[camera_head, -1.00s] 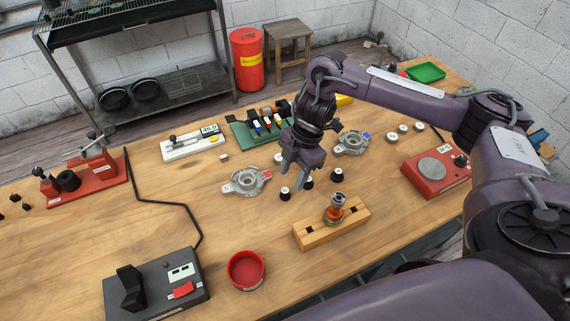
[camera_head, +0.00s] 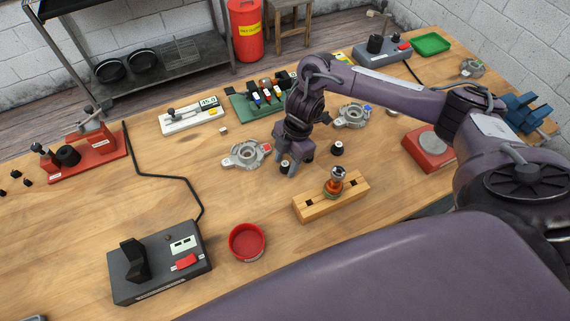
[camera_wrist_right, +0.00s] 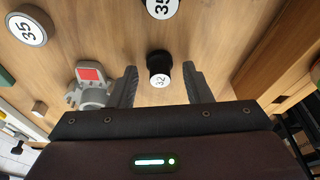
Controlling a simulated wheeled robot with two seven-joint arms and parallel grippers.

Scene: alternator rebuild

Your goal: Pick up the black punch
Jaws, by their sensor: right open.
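A small black punch (camera_wrist_right: 157,65) with a white end marked 32 lies between the fingertips of my right gripper (camera_wrist_right: 158,86) in the right wrist view. The fingers are apart on either side of it, with gaps showing. In the head view my right gripper (camera_head: 296,167) is low over the table, and a white-topped black punch (camera_head: 285,164) shows at its fingers, partly hidden. Another black punch (camera_head: 337,149) stands to the right of the gripper in the head view. My left gripper is not in view.
A grey metal housing (camera_head: 245,155) lies left of the gripper, and another (camera_head: 352,116) lies behind it. A wooden block (camera_head: 310,211) holding a copper-coloured part stands in front. A red bowl (camera_head: 247,242) is nearer. The table's left middle is mostly clear.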

